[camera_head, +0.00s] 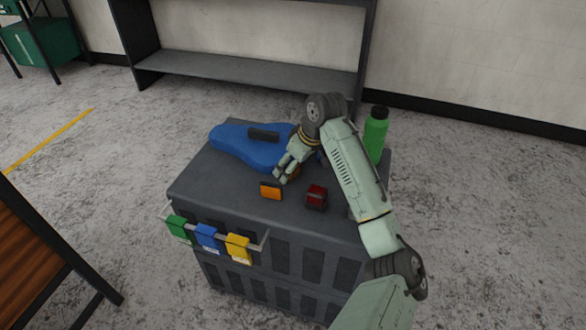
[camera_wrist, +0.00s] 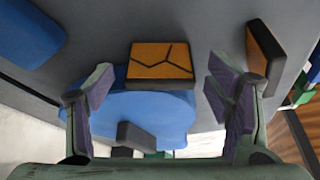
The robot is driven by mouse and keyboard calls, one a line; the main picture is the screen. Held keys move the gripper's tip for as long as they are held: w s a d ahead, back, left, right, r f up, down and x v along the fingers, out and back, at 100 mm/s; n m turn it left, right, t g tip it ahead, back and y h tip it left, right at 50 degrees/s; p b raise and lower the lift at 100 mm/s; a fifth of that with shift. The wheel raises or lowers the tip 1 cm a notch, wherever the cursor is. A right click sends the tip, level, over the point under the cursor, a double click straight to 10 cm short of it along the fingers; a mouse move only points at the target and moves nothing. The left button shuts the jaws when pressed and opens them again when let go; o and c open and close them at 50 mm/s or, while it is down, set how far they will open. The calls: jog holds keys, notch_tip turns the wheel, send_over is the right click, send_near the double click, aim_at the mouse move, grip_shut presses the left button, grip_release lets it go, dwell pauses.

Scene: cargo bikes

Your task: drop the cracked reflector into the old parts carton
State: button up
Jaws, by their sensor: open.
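The cracked reflector (camera_wrist: 161,62), an orange block with dark crack lines, lies on the grey top in the wrist view, ahead of and between my fingers. In the head view only a bit of orange shows behind my gripper (camera_head: 281,174), which hides most of it. My gripper (camera_wrist: 160,88) is open and empty, its fingers spread to either side and apart from the reflector. A second orange reflector (camera_head: 270,190) stands close by on the top; it also shows in the wrist view (camera_wrist: 264,48). I cannot make out the old parts carton in either view.
A blue saddle-shaped piece (camera_head: 240,145) with a dark block (camera_head: 263,134), a red reflector (camera_head: 317,196) and a green bottle (camera_head: 376,136) share the grey crate top (camera_head: 215,180). Green, blue and yellow holders (camera_head: 208,237) hang at its front. A shelf (camera_head: 250,73) stands behind.

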jog(key=shift+f, duration=0.2)
jog(key=shift+c, duration=0.5)
jog(key=c, duration=1)
jog(key=shift+r, duration=0.1)
